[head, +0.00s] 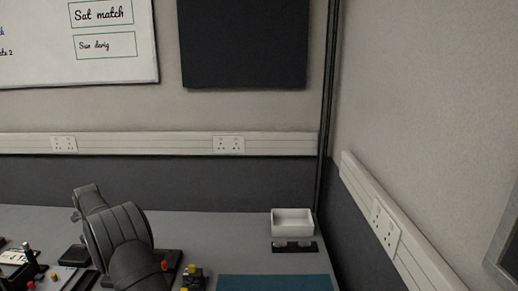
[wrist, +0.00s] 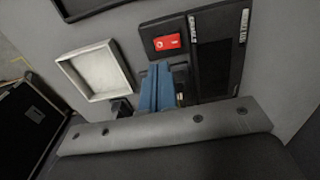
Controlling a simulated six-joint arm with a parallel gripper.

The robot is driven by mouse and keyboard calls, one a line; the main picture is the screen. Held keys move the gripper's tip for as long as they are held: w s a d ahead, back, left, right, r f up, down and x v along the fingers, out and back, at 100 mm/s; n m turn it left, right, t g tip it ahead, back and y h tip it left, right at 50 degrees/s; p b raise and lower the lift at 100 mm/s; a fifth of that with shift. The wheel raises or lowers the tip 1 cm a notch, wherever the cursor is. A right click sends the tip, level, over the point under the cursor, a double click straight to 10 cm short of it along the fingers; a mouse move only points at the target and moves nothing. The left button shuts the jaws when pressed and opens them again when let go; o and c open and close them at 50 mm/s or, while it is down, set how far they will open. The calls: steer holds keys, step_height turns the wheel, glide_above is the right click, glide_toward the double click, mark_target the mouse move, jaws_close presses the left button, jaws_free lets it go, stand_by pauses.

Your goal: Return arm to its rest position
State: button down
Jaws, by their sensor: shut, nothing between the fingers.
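My gripper (wrist: 158,68) shows in the wrist view as two blue fingers side by side, closed together with nothing held between them. They point toward a grey surface. My dark grey arm (head: 118,240) stands at the lower left of the head view, above the bench. I cannot make out the fingers in the head view.
A white tray (head: 292,232) sits at the bench's back right, behind a black strip (head: 281,249). A blue mat (head: 275,284) lies in front. The wrist view shows a pale open tray (wrist: 76,82), a red card (wrist: 167,42) and a black case (wrist: 25,125).

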steer(key=s+d+r+t+y, duration=0.1)
steer(key=d+r, duration=0.1)
steer(key=r, duration=0.5)
steer(key=s+d+r+y, duration=0.1)
steer(key=d+r, duration=0.1)
steer(key=r, duration=0.4)
steer(key=shift+s+d+r+t, duration=0.3)
steer(key=shift+d+r+t, duration=0.05)
steer(key=shift+r+t, duration=0.05)
